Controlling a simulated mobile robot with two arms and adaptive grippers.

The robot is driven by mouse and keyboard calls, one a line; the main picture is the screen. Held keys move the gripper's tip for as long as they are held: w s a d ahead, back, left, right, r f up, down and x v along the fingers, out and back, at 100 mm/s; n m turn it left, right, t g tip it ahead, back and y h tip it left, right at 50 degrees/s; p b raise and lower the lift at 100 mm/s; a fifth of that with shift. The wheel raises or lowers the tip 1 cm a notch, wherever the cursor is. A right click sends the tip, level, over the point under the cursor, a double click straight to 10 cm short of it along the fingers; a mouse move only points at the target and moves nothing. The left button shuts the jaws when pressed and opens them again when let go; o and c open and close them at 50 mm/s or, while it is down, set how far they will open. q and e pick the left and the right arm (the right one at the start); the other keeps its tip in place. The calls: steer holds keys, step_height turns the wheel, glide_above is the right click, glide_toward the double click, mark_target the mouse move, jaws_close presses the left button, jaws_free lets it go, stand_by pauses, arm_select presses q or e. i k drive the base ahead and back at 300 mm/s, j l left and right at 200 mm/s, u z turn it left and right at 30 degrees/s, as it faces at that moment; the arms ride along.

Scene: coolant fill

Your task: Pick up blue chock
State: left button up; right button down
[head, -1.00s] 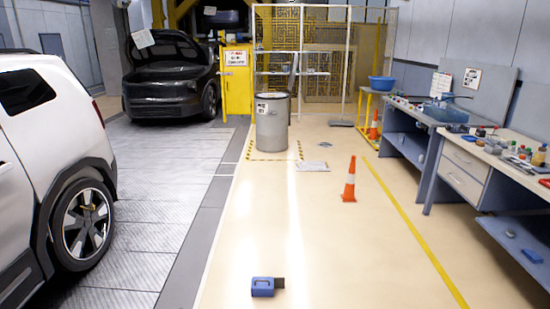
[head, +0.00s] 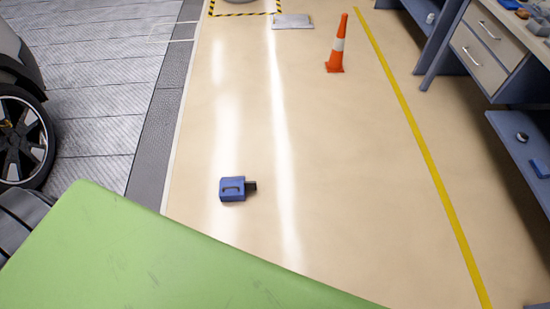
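The blue chock (head: 232,189) lies alone on the beige floor, left of the middle in the head view. It is a small blue block with a dark handle-like bar on its near face and a black piece sticking out to its right. Nothing touches it. Neither of my grippers can be made out in this view, so their state does not show.
An orange cone (head: 337,48) with a white band stands behind and right of the chock. A grey flat plate (head: 292,21) lies at the back. A workbench (head: 500,52) is at right, a car wheel (head: 22,138) at left. A close green surface hides the lower left floor. Floor around the chock is clear.

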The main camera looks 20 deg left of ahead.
mark_target(232, 188)
steer(key=i+l, duration=0.15)
steer(key=i, duration=0.55)
steer(key=i+l+z, duration=0.1)
steer(key=i, duration=0.65)
steer(key=i+u, duration=0.25)
steer(key=u, duration=0.2)
steer(key=i+l+u, duration=0.2)
steer(key=u, duration=0.2)
steer(key=i+l+u, duration=0.2)
steer(key=u, duration=0.25)
steer(key=i+l+u, duration=0.25)
steer(key=u, duration=0.2)
